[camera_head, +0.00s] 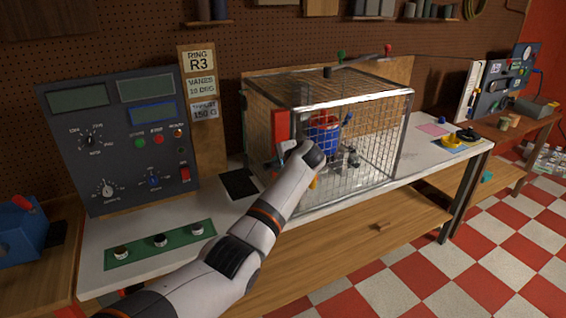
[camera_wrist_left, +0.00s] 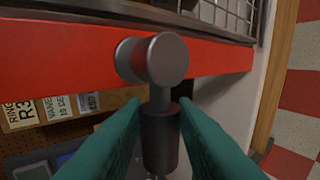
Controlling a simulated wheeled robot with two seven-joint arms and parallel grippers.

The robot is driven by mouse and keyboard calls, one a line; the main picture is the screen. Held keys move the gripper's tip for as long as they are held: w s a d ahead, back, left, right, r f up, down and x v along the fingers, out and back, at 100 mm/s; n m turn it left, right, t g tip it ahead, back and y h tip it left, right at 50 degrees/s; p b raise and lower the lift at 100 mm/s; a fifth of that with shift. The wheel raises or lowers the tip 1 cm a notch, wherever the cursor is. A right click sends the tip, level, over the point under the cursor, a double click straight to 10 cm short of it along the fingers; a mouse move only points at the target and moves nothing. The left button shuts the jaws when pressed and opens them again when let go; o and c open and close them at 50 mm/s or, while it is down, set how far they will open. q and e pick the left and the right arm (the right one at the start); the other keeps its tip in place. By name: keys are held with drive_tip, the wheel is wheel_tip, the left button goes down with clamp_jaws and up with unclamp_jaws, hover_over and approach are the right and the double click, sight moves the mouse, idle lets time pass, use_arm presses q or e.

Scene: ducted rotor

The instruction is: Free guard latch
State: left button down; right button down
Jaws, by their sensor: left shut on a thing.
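The wire-mesh guard (camera_head: 385,97) stands on the white bench top as a metal-framed box. A red plate (camera_head: 280,124) sits upright at its left front; in the left wrist view it is a red bar (camera_wrist_left: 70,55) crossing the picture. A grey metal latch (camera_wrist_left: 160,60) with a round head stands on this bar, its stem running into a dark cylindrical grip (camera_wrist_left: 159,135). My left gripper (camera_wrist_left: 158,112), with teal fingers, is shut on this grip. In the head view my left gripper (camera_head: 287,150) is small and partly hidden by my wrist. My right gripper is not in view.
A blue and red ducted rotor (camera_head: 323,135) stands inside the guard, behind the mesh. A grey control panel (camera_head: 120,140) stands left, with a green strip of knobs (camera_head: 160,241) before it. A yellow item (camera_head: 452,141) lies at the bench's right end.

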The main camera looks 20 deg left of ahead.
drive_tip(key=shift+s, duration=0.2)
use_arm(q)
drive_tip(key=c, duration=1.3)
unclamp_jaws()
drive_tip(key=shift+o, duration=0.7)
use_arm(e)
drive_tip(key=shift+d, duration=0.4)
use_arm(q)
drive_tip(key=b+v, duration=0.3)
drive_tip(key=v, duration=0.9)
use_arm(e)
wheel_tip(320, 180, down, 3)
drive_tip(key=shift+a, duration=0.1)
